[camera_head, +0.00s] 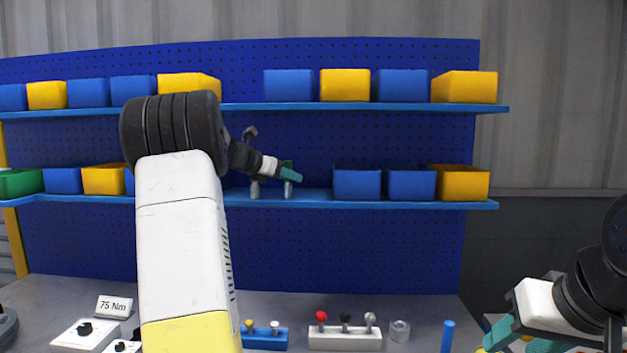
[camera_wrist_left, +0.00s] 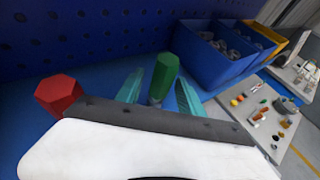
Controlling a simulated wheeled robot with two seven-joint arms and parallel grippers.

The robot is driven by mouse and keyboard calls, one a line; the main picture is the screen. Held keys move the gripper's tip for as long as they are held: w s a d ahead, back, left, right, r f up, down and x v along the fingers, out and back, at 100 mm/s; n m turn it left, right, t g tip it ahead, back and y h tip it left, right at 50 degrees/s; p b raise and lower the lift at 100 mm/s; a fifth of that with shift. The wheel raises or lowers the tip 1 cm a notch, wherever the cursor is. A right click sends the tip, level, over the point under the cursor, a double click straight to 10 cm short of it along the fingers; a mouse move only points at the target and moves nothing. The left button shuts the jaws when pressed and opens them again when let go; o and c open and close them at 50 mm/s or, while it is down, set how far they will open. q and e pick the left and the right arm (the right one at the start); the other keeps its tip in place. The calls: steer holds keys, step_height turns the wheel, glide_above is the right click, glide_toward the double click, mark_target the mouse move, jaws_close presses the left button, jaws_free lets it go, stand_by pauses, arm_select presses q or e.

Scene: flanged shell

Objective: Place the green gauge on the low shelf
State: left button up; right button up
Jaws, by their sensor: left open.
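The green gauge (camera_wrist_left: 166,72) has a green many-sided head on a grey stem. In the left wrist view it lies between the two teal fingers of my left gripper (camera_wrist_left: 158,95), with a gap on each side. The fingers are open. In the head view my left gripper (camera_head: 290,174) is at the low shelf (camera_head: 310,200), and the gauge's green head (camera_head: 286,163) shows just behind the fingertips. Its lower end seems to be at the shelf. My right gripper (camera_head: 522,340) is low at the right edge, its teal fingers apart.
A red hexagonal-headed piece (camera_wrist_left: 60,95) stands left of the gauge in the left wrist view. Blue bins (camera_head: 357,184) and a yellow bin (camera_head: 459,183) stand right on the low shelf. The upper shelf (camera_head: 370,106) with bins is overhead. A pegboard (camera_head: 330,140) is behind.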

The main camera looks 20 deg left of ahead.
arm_select(q)
steer(key=v, duration=0.9)
steer(key=s+d+f+m+g, duration=0.2)
steer(key=s+d+f+m, duration=0.1)
steer(key=s+d+m, duration=0.6)
steer(key=s+d+f+m+g, duration=0.35)
steer(key=s+d+m, duration=0.35)
steer(key=d, duration=0.4)
steer(key=s+d+f+m+y, duration=0.1)
steer(key=s+d+f+m, duration=0.1)
steer(key=s+f+m, duration=0.3)
steer(key=s+d+f+m+y, duration=0.2)
steer(key=s+f+m, duration=0.4)
steer(key=s+m, duration=0.5)
steer(key=shift+d+g, duration=0.35)
steer(key=shift+d, duration=0.1)
